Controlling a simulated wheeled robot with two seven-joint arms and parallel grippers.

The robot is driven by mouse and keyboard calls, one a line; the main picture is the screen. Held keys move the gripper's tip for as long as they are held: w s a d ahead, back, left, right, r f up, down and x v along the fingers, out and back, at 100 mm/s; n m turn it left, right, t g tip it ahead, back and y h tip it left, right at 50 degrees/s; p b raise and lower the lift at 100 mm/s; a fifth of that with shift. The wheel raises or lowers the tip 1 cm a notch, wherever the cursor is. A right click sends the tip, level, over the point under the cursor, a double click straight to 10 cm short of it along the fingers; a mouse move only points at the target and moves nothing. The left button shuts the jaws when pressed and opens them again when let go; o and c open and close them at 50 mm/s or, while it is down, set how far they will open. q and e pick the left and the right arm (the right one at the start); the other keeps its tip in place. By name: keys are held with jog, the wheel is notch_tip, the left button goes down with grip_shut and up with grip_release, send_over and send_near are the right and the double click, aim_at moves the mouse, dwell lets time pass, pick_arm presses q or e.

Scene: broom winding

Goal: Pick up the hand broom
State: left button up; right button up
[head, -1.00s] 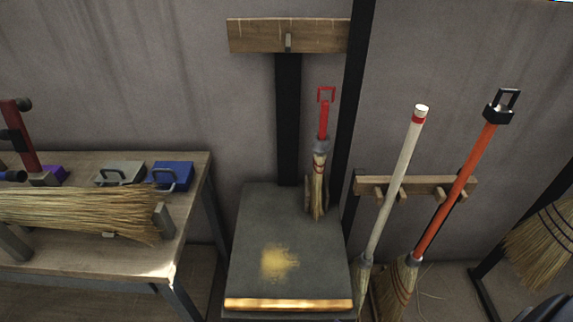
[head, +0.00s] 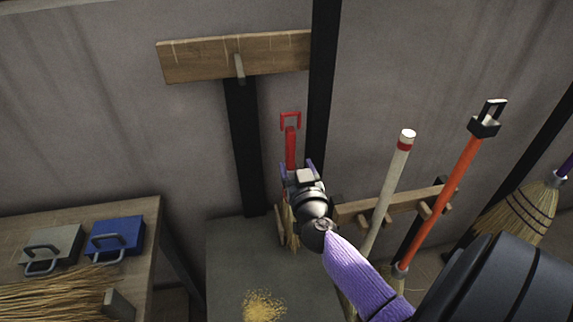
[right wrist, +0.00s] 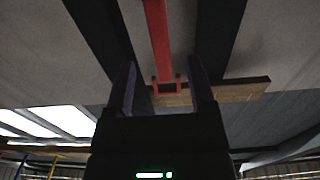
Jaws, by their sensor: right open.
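The hand broom (head: 290,150) stands upright at the back of the grey stand, with a red handle, a loop on top and straw bristles below. My right gripper (head: 297,168) is open at the lower part of the red handle and hides the broom's middle. In the right wrist view the red handle (right wrist: 158,38) runs between the two open fingers (right wrist: 162,68), with a gap on each side. I cannot tell how deep it sits between them. My left gripper is not in view.
The grey stand (head: 225,270) has yellow dust on top. Long brooms with white (head: 391,190) and orange (head: 440,205) handles lean on a wooden rack (head: 350,211) at right. A workbench (head: 140,212) with a blue tool (head: 117,237) and straw is at left.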

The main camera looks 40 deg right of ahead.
aim_at(292, 156)
jog(key=b+x, duration=0.1)
jog(key=x, duration=0.3)
jog(key=b+x, duration=0.1)
jog(key=x, duration=0.1)
jog(key=shift+f+b, duration=0.3)
jog(key=shift+f, duration=0.05)
jog(key=shift+w+d+r, duration=0.1)
jog(key=shift+w, duration=0.1)
jog(key=shift+r, duration=0.1)
grip_shut()
